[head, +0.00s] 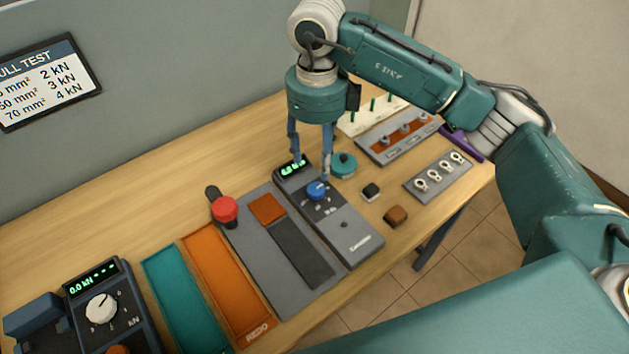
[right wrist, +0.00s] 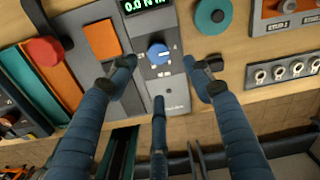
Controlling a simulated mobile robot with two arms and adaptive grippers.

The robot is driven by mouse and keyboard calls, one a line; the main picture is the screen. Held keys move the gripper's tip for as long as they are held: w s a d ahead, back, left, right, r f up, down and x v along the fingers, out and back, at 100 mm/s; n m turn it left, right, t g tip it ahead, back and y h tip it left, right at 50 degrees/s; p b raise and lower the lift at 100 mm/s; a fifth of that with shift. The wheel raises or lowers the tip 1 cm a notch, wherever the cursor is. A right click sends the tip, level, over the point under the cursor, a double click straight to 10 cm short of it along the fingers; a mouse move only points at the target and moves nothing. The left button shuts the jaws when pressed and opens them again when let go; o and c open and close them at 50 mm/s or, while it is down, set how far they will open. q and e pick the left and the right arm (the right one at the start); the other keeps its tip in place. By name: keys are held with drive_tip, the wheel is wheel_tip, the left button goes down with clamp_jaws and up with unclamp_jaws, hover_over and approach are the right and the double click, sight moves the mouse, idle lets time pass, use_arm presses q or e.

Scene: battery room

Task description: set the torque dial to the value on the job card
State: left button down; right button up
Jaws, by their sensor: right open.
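The blue torque dial (head: 317,190) sits on a grey tester (head: 350,240) with a lit green display (head: 291,168). In the right wrist view the dial (right wrist: 158,52) has a light pointer mark, and the display (right wrist: 146,4), partly cut off, seems to read 0.0 N m. My right gripper (head: 312,170) is open and empty above the tester. Its fingers (right wrist: 160,66) stand on either side of the dial in the right wrist view; I cannot tell whether any touches. No job card is identifiable. My left gripper is not in view.
A red knob (head: 225,209) stands left of the tester. A teal round piece (head: 343,165), a black block (head: 370,191) and a brown block (head: 396,215) lie to its right. A second meter (head: 101,308) with a white dial is at front left. A pull test chart (head: 48,82) hangs on the wall.

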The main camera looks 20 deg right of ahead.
sight(316, 188)
wheel_tip(316, 188, down, 9)
drive_tip(key=shift+s+r+p, duration=0.1)
drive_tip(key=shift+r+p, duration=0.05)
drive_tip(key=shift+p, duration=1.05)
drive_tip(key=shift+a+f, duration=0.1)
drive_tip(key=shift+f, duration=0.6)
drive_tip(key=c, duration=1.2)
drive_tip(key=shift+o, duration=0.2)
